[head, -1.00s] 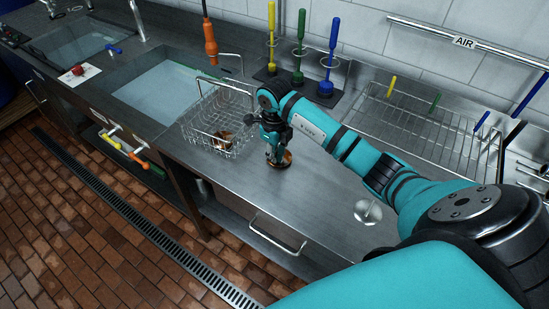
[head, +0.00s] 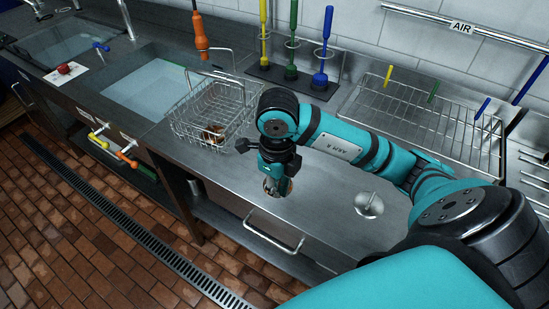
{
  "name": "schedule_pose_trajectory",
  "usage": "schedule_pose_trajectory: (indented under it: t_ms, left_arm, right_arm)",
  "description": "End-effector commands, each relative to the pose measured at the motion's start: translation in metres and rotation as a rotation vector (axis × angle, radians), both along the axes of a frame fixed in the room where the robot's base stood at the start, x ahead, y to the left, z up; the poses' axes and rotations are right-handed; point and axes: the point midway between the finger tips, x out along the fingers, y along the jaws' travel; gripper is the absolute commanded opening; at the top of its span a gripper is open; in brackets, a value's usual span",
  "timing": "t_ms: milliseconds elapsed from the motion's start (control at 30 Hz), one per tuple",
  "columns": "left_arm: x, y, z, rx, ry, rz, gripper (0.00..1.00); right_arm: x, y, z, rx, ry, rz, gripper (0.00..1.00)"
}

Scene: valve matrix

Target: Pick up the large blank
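A pale metal disc with a short stem (head: 369,205) lies on the steel counter, right of my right gripper and apart from it. It may be the large blank; I cannot tell for sure. My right gripper (head: 278,185) points down over the counter near its front edge. A small brown and silvery round shape shows at its fingertips. The gripper hides most of it, so I cannot tell whether the fingers are closed on it. My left gripper is not in view.
A wire basket (head: 213,110) with brownish pieces in it stands left of the gripper. A wire rack (head: 425,118) stands at the back right. Yellow, green and blue handled tools stand in a holder at the wall. The counter (head: 325,215) around the disc is clear.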

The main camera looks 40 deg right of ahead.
Motion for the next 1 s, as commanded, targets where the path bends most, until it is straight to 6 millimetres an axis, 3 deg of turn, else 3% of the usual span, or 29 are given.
schedule_pose_trajectory:
  t_ms: [333,900,1000]
  left_arm:
    - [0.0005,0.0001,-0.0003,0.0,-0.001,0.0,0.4]
    - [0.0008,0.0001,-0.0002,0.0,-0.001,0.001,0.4]
    - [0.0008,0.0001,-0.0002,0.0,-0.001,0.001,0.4]
  right_arm:
    - [-0.0024,0.0011,0.0003,0.0,0.001,0.0,0.02]
    - [-0.002,0.0012,0.0003,0.0,0.0,0.001,0.76]
    - [-0.002,0.0012,0.0003,0.0,0.0,0.001,0.8]
